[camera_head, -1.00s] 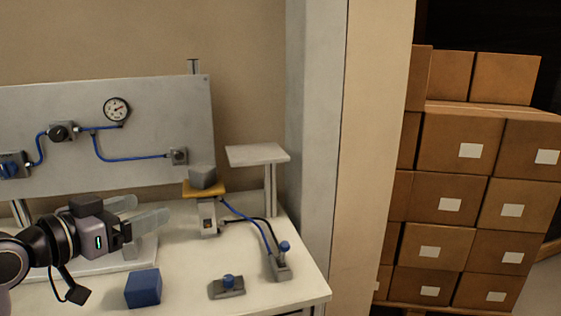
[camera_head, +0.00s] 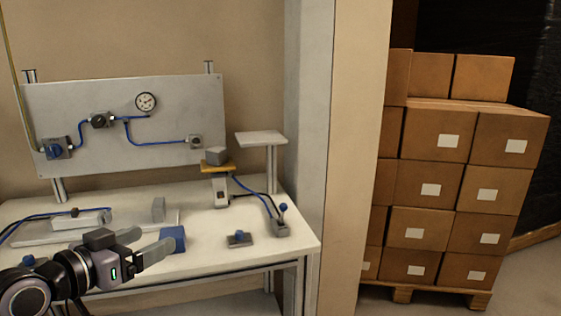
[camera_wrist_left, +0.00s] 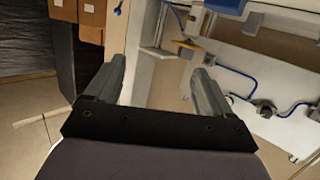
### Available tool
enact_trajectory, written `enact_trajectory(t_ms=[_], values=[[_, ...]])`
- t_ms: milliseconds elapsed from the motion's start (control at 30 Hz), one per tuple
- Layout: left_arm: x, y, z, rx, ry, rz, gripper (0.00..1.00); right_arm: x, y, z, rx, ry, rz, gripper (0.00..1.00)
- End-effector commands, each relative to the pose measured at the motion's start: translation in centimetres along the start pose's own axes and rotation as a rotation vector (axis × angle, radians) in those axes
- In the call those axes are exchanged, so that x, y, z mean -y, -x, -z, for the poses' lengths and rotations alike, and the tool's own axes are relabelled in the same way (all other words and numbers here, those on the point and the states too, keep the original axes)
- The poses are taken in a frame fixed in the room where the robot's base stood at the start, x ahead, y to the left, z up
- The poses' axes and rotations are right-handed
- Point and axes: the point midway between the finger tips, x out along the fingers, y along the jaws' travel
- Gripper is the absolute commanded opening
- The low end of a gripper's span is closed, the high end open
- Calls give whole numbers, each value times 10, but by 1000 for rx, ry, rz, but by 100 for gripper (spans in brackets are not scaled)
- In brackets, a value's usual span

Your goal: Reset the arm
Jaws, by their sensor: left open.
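My left gripper (camera_head: 146,243) is at the lower left of the head view, near the front of the white workbench (camera_head: 215,236). Its two grey fingers are apart with nothing between them. A blue block (camera_head: 174,239) is on the bench just behind the fingertips in the head view, partly hidden. My right gripper is in neither view.
A grey panel (camera_head: 75,110) with a gauge and blue tubes stands behind the bench. A yellow-topped stand (camera_head: 218,168) carries a grey block. Stacked cardboard boxes (camera_head: 436,135) stand beyond a pillar.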

Motion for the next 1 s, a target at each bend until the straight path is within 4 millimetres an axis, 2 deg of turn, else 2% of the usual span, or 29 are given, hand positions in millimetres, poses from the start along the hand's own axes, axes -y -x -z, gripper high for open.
enact_trajectory(t_ms=[33, 167, 267, 400, 600, 700, 800, 1000], values=[[0, -3, -24, 28, 21, 18, 83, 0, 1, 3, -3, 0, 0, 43], [-3, -5, -86, 91, 60, 76, 83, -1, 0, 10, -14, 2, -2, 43], [-10, 0, -139, 144, 80, 123, 83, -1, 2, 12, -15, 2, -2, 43], [-28, 20, -214, 224, 93, 178, 83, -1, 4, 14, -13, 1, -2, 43], [-69, 66, -306, 333, 84, 224, 83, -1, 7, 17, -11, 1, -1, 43], [-89, 91, -337, 374, 73, 231, 83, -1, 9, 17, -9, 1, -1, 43], [-105, 109, -357, 402, 63, 231, 83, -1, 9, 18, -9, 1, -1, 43], [-118, 123, -370, 421, 55, 230, 83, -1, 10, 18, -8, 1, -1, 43]])
